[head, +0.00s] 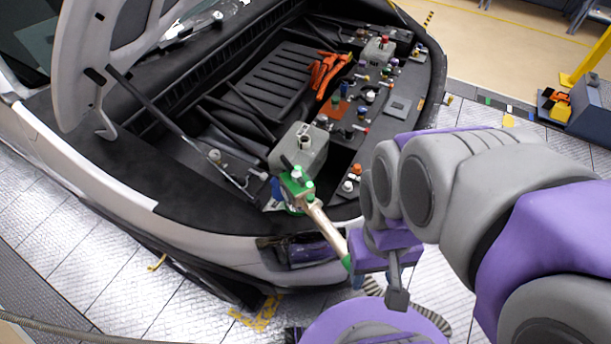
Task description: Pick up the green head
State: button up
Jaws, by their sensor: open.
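The green head (296,183) is in the front bay of the vehicle, at its near edge, beside a grey reservoir box (298,150). A tan tube (322,222) runs from it down and to the right, ending at a green part beside my gripper. My gripper (376,281) is open, at the lower end of the tube, right of and below the green head. I cannot tell whether it touches the tube. The green head itself is apart from my gripper.
The raised hood (100,50) and its dark strut (150,113) stand at the left. Small coloured caps and an orange tool (328,72) crowd the right of the bay. The tiled floor (60,230) in front is mostly clear. A blue cart (580,115) stands at the far right.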

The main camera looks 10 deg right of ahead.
aim_at(296, 204)
jog(key=u, duration=2.6)
jog(key=l+z, duration=0.1)
jog(key=z, duration=0.35)
jog(key=k+l+z, duration=0.1)
jog(key=z, duration=0.35)
jog(key=l+z, duration=0.2)
jog(key=z, duration=0.25)
jog(key=l+z, duration=0.15)
jog(key=z, duration=0.3)
jog(key=k+j+u, duration=0.1)
jog(key=j, duration=0.25)
jog(key=k+j+u, duration=0.1)
jog(key=j, duration=0.3)
jog(key=k+j+u, duration=0.1)
jog(key=j, duration=0.3)
jog(key=k, duration=0.05)
